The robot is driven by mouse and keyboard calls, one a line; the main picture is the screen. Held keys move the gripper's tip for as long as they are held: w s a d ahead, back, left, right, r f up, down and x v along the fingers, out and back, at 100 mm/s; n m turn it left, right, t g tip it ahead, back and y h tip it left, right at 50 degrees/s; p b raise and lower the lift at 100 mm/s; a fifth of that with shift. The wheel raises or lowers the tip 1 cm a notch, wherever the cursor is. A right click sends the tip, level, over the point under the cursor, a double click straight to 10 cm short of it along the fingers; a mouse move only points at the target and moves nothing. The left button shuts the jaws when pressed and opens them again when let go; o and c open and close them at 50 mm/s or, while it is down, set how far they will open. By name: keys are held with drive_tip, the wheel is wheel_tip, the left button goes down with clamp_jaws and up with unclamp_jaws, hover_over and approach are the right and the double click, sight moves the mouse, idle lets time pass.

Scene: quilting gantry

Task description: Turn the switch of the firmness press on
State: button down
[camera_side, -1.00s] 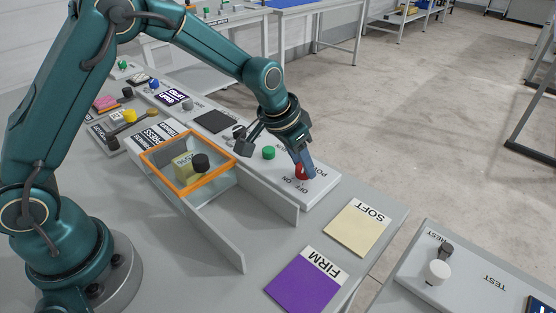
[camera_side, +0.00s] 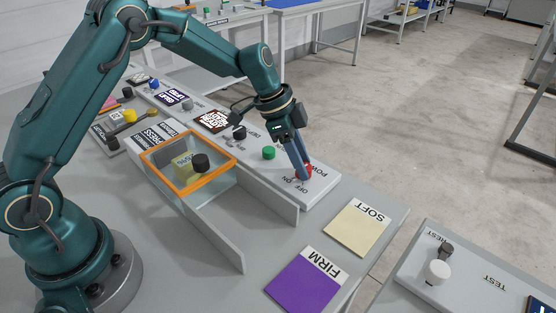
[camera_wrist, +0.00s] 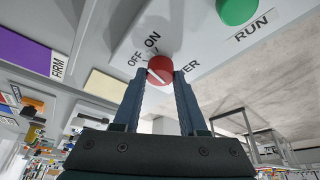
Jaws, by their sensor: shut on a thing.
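The red power switch knob (camera_side: 304,172) sits at the near right end of the press's pale control panel (camera_side: 322,184), by the OFF and ON marks. My gripper (camera_side: 302,171) reaches down to it with its fingers shut on the knob's sides. In the wrist view the knob (camera_wrist: 160,68) is between the two fingertips (camera_wrist: 160,76), with a white line on its face. I cannot tell exactly which mark the line points to. The panel's small display (camera_side: 213,121) is lit with orange and white. The orange-framed press box (camera_side: 166,188) holds a yellowish block (camera_side: 183,165) under a dark round part.
A green RUN button (camera_side: 268,153) and a black knob (camera_side: 239,132) are on the same panel. A cream SOFT card (camera_side: 357,228) and a purple FIRM card (camera_side: 303,283) lie at the front right. A separate TEST bench (camera_side: 480,275) stands at the lower right.

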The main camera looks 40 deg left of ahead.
sight(292, 173)
drive_tip(key=shift+m+g, duration=0.6)
drive_tip(key=shift+m, duration=1)
drive_tip(key=shift+a, duration=0.1)
drive_tip(key=shift+c, duration=2.3)
unclamp_jaws()
drive_tip(key=shift+r+h, duration=0.1)
drive_tip(key=shift+h, duration=0.2)
drive_tip(key=shift+v, duration=2.5)
drive_tip(key=shift+w, duration=0.1)
